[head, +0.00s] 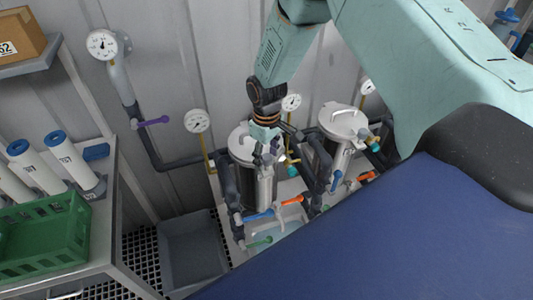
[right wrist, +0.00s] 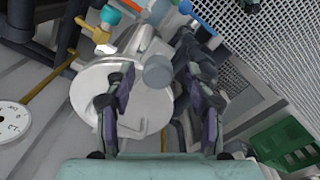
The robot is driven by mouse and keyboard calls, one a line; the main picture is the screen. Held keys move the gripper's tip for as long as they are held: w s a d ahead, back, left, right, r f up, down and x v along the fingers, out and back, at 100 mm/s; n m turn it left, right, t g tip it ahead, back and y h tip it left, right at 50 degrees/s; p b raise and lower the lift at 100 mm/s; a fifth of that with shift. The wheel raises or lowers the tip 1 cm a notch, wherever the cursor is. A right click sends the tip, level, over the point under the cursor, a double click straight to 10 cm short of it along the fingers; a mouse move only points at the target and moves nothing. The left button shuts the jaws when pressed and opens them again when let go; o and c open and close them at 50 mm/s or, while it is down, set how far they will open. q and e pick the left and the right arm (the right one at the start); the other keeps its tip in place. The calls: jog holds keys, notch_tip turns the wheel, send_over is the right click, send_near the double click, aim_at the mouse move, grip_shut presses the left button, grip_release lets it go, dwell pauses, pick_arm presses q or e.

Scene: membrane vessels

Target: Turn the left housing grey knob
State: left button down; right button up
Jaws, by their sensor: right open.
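The left housing (head: 241,150) is a silver cylinder with a pale lid, standing against the wall. My right gripper (head: 266,150) is above its lid, toward its right side, and partly covers it. In the right wrist view the left housing (right wrist: 145,108) lies beyond and between the spread fingers. The round grey knob (right wrist: 158,72) shows between the fingertips of the right gripper (right wrist: 159,82), with a visible gap on each side. The fingers are open and hold nothing. In the head view the knob is hard to make out behind the gripper. My left gripper is out of view.
The right housing (head: 343,125) stands beside the left one. Dark pipes, gauges (head: 197,121) and blue, orange and green valve handles (head: 259,215) crowd around them. A green crate (head: 45,235) and white cartridges are on a bench at left. A grey bin (head: 193,252) sits below.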

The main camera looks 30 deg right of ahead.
jog(key=shift+c, duration=0.5)
jog(key=shift+d, duration=0.25)
jog(key=c, duration=0.4)
jog(key=shift+a, duration=0.15)
jog(key=c, duration=0.4)
grip_shut()
jog(key=shift+w, duration=0.1)
